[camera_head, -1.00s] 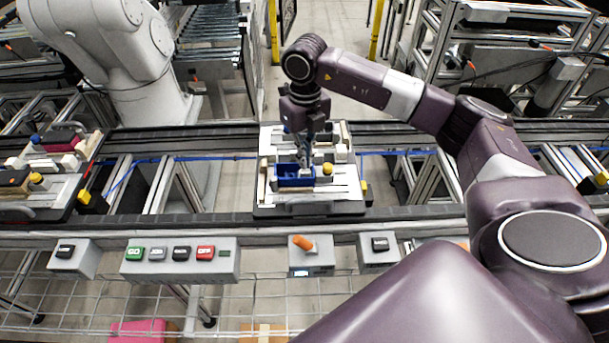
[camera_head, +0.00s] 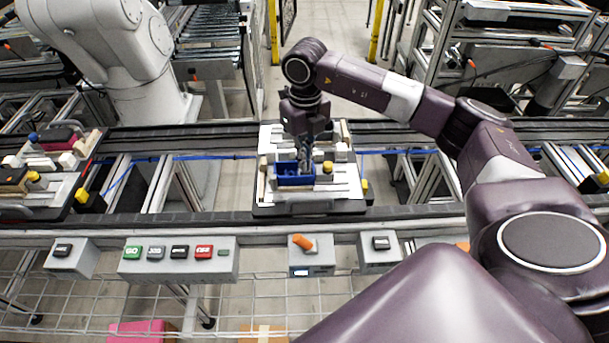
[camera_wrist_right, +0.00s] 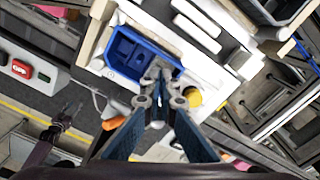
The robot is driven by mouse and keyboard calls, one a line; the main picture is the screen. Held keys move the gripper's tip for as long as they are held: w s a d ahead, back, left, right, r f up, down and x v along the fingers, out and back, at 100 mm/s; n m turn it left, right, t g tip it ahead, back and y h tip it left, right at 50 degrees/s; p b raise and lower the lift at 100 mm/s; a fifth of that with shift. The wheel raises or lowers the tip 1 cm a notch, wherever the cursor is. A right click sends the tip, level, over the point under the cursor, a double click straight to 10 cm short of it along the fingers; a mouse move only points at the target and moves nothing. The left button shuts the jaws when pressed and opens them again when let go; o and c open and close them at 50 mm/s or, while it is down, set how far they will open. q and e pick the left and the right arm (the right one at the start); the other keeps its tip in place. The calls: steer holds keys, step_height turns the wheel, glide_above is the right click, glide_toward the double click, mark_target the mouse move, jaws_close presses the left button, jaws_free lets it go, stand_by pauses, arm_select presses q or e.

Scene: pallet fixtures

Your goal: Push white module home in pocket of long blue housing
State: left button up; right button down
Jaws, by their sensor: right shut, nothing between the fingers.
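The long blue housing (camera_head: 292,181) sits on the front part of the pallet fixture (camera_head: 272,207) on the conveyor. In the right wrist view the blue housing (camera_wrist_right: 118,60) shows open pockets on its left part. My right gripper (camera_head: 306,172) points down at the right part of the housing. Its fingers are shut, with the tips (camera_wrist_right: 158,78) over the housing's near end. They hide that end. I cannot clearly make out a white module there, nor tell how deep it sits. My left gripper is not in view.
A yellow knob (camera_head: 327,167) stands close to the right of my fingers. White blocks (camera_wrist_right: 195,25) lie behind the housing. A second pallet (camera_head: 70,175) with parts is at the left. Button boxes (camera_head: 180,258) line the conveyor's front.

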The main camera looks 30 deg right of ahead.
steer(key=shift+f, duration=0.25)
steer(key=shift+r, duration=0.1)
steer(key=shift+r+p, duration=2.2)
steer(key=shift+r, duration=1.3)
steer(key=shift+s+f, duration=0.1)
steer(key=shift+f, duration=0.05)
